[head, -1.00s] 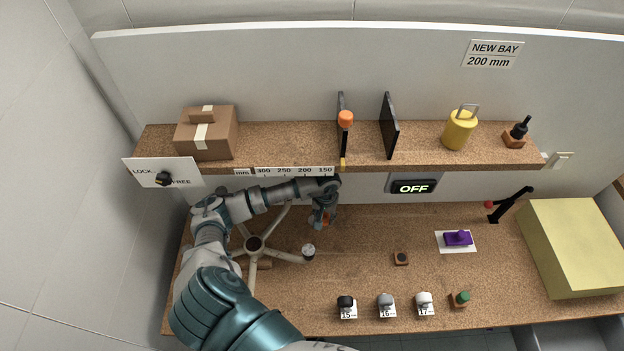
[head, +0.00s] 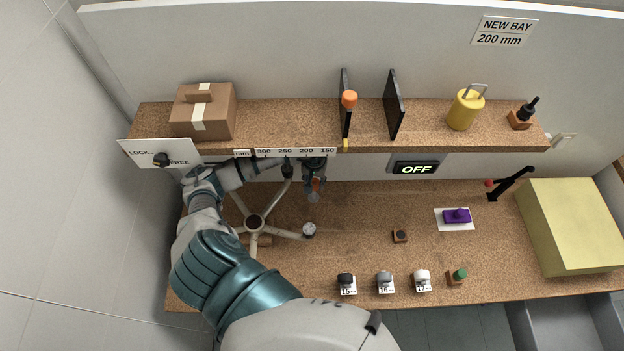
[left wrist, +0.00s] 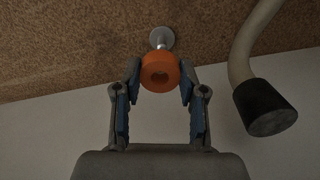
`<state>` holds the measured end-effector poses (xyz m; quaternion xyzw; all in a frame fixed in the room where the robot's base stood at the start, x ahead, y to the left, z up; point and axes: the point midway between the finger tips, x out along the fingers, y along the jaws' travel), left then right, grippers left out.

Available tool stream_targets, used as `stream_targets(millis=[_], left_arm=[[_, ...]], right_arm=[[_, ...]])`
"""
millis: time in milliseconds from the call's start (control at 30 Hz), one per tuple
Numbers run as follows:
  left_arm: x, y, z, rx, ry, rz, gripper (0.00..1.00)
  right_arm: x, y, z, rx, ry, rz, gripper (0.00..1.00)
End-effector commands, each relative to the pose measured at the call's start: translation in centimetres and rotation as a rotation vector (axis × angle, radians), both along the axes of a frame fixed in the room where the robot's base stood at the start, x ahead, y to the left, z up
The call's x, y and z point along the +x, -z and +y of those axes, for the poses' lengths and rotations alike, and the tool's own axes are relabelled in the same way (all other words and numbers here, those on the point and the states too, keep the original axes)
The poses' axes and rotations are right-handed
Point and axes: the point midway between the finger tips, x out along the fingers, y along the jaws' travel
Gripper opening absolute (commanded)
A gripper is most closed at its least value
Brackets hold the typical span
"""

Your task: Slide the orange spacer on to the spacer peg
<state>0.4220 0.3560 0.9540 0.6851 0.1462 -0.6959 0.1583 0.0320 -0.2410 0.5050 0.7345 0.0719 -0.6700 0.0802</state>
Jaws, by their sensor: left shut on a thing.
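My left gripper (head: 315,184) is shut on the orange spacer, under the shelf's front edge. In the head view, the pale disc (head: 313,198) shows just below the gripper. I cannot tell whether the pin has entered the spacer. My right gripper is out of view.
A chair base (head: 254,222) stands left of the gripper; its black-capped leg (left wrist: 272,108) is close on the right in the wrist view. The shelf (head: 290,120) overhangs the gripper.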

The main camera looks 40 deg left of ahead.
Motion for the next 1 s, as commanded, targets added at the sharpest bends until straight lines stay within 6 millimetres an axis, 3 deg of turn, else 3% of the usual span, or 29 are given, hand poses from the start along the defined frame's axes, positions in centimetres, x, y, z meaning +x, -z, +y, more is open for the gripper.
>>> stream_targets(millis=[33, 600, 1000], left_arm=[[0.7, -1.3, 1.4, 0.020, -0.014, -0.023, 0.00], [0.4, 4.4, 1.3, 0.014, -0.010, -0.016, 0.00], [0.4, 4.9, 1.2, 0.014, -0.008, -0.013, 0.00]], right_arm=[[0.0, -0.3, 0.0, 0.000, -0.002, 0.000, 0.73], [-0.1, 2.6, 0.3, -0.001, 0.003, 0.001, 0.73], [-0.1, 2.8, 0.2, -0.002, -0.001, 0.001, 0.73]])
